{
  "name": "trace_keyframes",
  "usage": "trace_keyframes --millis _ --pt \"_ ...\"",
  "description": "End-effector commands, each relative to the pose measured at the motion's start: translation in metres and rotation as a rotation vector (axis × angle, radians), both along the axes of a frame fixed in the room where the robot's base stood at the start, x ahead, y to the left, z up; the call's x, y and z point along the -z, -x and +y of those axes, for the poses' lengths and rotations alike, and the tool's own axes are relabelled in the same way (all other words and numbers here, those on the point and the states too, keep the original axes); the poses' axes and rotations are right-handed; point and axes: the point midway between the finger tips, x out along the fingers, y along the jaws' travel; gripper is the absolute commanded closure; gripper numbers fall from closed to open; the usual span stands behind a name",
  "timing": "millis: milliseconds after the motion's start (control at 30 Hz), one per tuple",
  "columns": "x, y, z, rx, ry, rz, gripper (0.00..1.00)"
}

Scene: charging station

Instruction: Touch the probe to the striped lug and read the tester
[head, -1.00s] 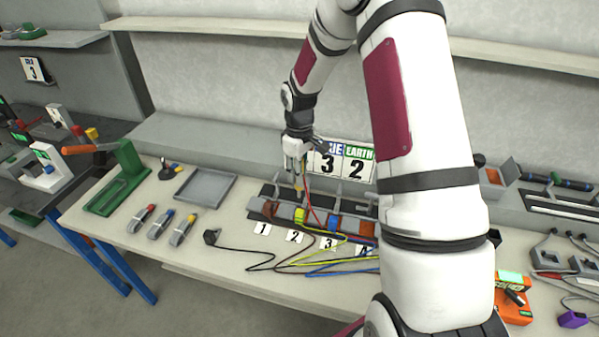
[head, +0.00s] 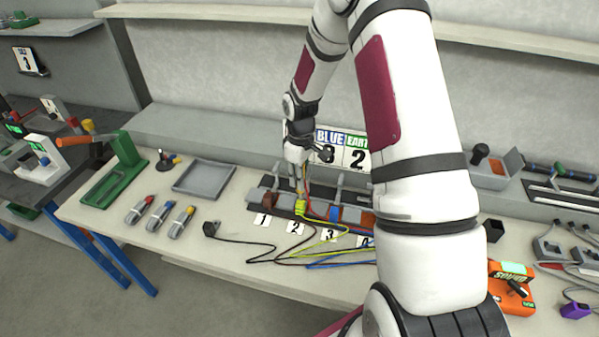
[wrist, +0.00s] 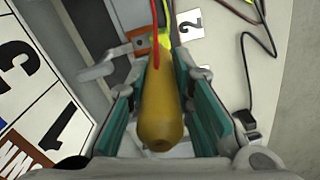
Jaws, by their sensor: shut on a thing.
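My gripper (head: 297,163) is shut on an amber probe handle (wrist: 162,112), between the green finger pads in the wrist view. It points down over the terminal strip (head: 256,193) in the head view. A yellow-green lug (head: 301,206) sits above the number 2 card (head: 295,228), just below the gripper. The probe's tip is hidden, so I cannot tell whether it touches the lug. The orange tester (head: 511,296) stands at the right front with a lit green screen (head: 514,268); its reading is too small to make out.
Black, yellow, red and blue leads (head: 325,262) lie in front of the strip. A grey tray (head: 204,179) and a green-framed lever press (head: 124,152) stand to the left. A sign (head: 345,146) stands behind the strip.

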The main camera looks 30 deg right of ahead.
Motion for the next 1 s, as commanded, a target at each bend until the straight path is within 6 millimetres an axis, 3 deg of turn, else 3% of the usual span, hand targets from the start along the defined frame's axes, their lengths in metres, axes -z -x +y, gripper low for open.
trace_keyframes --millis 1000 --pt "0.0118 -0.0001 -0.0001 0.0 0.0 0.0 1.0"
